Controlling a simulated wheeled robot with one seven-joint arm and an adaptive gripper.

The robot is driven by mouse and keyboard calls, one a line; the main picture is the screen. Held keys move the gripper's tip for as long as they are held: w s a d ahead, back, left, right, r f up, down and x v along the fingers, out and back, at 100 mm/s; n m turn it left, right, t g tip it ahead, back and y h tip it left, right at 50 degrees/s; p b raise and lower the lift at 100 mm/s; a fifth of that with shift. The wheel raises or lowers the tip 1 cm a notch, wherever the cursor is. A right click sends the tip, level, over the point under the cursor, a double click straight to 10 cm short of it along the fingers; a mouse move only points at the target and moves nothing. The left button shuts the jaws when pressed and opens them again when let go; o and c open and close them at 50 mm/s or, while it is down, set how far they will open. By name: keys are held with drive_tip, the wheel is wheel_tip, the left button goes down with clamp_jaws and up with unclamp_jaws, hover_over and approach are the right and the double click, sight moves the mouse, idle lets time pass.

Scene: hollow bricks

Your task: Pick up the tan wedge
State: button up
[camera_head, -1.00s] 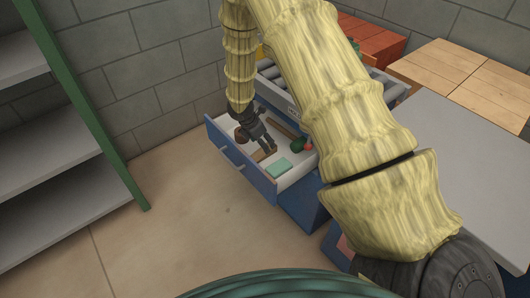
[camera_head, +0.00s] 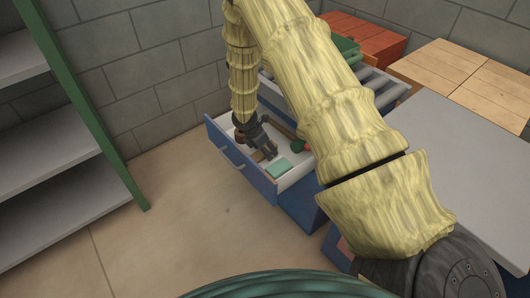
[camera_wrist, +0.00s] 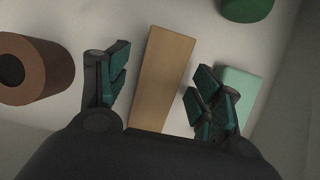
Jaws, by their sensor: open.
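The tan wedge (camera_wrist: 163,75) lies on the pale drawer floor in the wrist view, long and tapering toward my gripper. My gripper (camera_wrist: 160,88) is open, with one finger on each side of the wedge and a gap to it on both sides. In the head view my gripper (camera_head: 268,153) reaches down into the open blue drawer (camera_head: 240,170). There a small tan piece (camera_head: 258,156) shows beside the fingers; the rest of the wedge is hidden by the gripper.
A brown hollow cylinder (camera_wrist: 35,68) lies left of the fingers. A mint green block (camera_wrist: 240,88) is close to the right finger, and a dark green round piece (camera_wrist: 246,8) is at the upper right. The drawer walls surround this space.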

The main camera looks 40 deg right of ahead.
drive_tip(key=shift+f, duration=0.1)
idle(0.3)
drive_tip(key=c, duration=1.1)
